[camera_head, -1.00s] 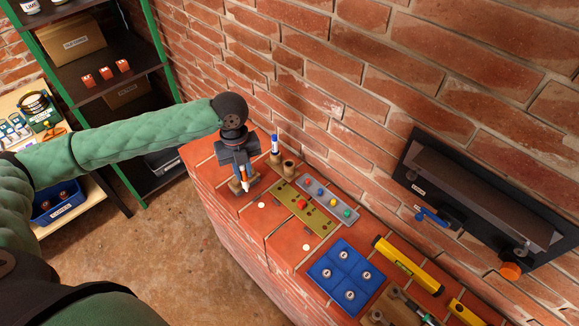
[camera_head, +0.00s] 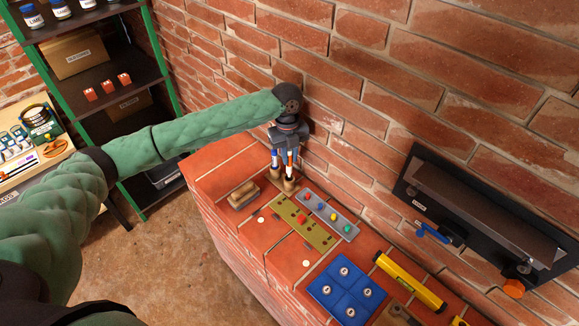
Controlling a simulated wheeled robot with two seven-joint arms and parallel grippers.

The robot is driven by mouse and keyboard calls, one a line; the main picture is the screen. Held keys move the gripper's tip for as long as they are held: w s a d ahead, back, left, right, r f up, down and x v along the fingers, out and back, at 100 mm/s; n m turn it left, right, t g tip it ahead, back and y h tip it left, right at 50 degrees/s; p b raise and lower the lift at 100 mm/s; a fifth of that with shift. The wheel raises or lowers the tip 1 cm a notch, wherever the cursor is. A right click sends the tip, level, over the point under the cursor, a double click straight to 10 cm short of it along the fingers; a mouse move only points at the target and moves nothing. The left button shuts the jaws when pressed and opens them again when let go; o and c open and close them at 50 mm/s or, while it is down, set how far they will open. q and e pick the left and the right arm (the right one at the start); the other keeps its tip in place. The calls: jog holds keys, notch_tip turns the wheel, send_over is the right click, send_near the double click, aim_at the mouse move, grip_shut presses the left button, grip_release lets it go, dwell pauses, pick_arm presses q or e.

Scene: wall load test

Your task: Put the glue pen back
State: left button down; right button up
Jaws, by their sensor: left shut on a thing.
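My left gripper (camera_head: 285,152) is shut on the orange and white glue pen (camera_head: 290,158), which points downward. The pen's lower end is at the mouth of a small brown round holder (camera_head: 289,185) near the wall; I cannot tell whether the tip is inside it. A blue and white pen (camera_head: 275,158) stands upright just left of the held pen, in a second brown holder (camera_head: 275,173), partly hidden by my gripper. My right gripper is not in view.
A wooden block (camera_head: 243,194) lies on the brick ledge (camera_head: 215,170) to the left. A board with coloured pegs (camera_head: 303,222), a blue tray (camera_head: 325,290) and a yellow level (camera_head: 410,281) lie to the right. The brick wall rises close behind my gripper.

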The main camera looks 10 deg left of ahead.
aim_at(290, 173)
pick_arm(q)
jog(key=shift+f, duration=0.75)
notch_tip(290, 173, down, 4)
jog(key=shift+r+b, duration=0.15)
jog(key=shift+b, duration=0.7)
jog(key=shift+f, duration=0.25)
jog(key=c, duration=1.5)
grip_release()
jog(key=shift+o, duration=0.8)
